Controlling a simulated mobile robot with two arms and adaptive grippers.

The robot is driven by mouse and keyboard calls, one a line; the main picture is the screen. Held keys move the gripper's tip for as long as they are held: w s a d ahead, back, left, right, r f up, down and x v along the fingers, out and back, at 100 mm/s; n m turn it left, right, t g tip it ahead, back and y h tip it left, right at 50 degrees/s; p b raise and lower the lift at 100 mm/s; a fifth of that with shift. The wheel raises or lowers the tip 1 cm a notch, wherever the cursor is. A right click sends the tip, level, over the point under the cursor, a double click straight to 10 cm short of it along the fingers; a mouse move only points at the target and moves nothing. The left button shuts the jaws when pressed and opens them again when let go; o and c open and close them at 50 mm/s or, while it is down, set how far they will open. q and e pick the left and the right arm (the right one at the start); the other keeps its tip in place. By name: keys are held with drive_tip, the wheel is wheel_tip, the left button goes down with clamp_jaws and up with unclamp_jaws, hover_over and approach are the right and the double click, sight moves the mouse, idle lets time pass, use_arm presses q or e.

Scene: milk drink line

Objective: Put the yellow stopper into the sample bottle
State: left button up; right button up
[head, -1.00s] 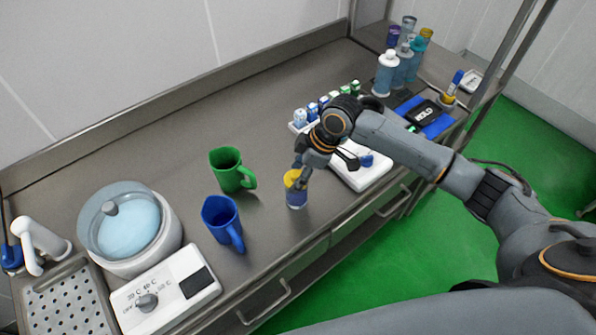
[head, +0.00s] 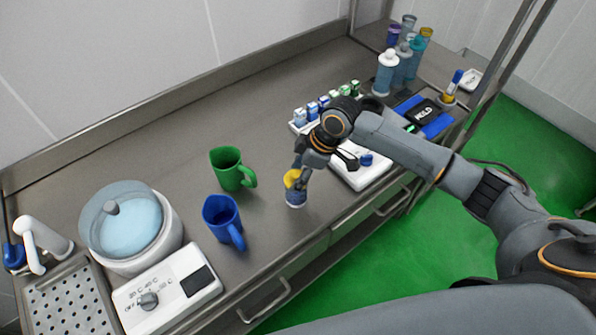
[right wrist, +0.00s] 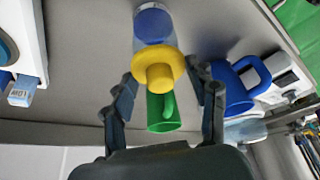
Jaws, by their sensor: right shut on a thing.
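The yellow stopper (head: 291,179) is held between the fingertips of my right gripper (head: 300,172), right at the top of the sample bottle (head: 296,199). The bottle is small and clear with blue in it, and stands upright near the bench's front edge. In the right wrist view the stopper (right wrist: 158,69) lies between the fingertips of the right gripper (right wrist: 160,78), and its wide flange covers the near end of the bottle (right wrist: 153,26). The stopper looks tilted in the head view. Whether it sits inside the bottle's mouth is hidden. My left gripper is not in view.
A blue mug (head: 221,217) and a green mug (head: 228,168) stand left of the bottle. A white device (head: 362,176) and a rack of small vials (head: 300,127) are to the right and behind. The bench between the mugs and the back wall is clear.

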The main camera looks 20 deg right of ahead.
drive_tip(key=shift+p, duration=0.35)
idle(0.5)
idle(0.3)
drive_tip(key=o, duration=1)
drive_tip(key=shift+c, duration=0.2)
drive_tip(key=o, duration=0.3)
drive_tip(key=shift+o, duration=0.2)
drive_tip(key=shift+r+p, duration=3.5)
drive_tip(key=shift+p, duration=0.15)
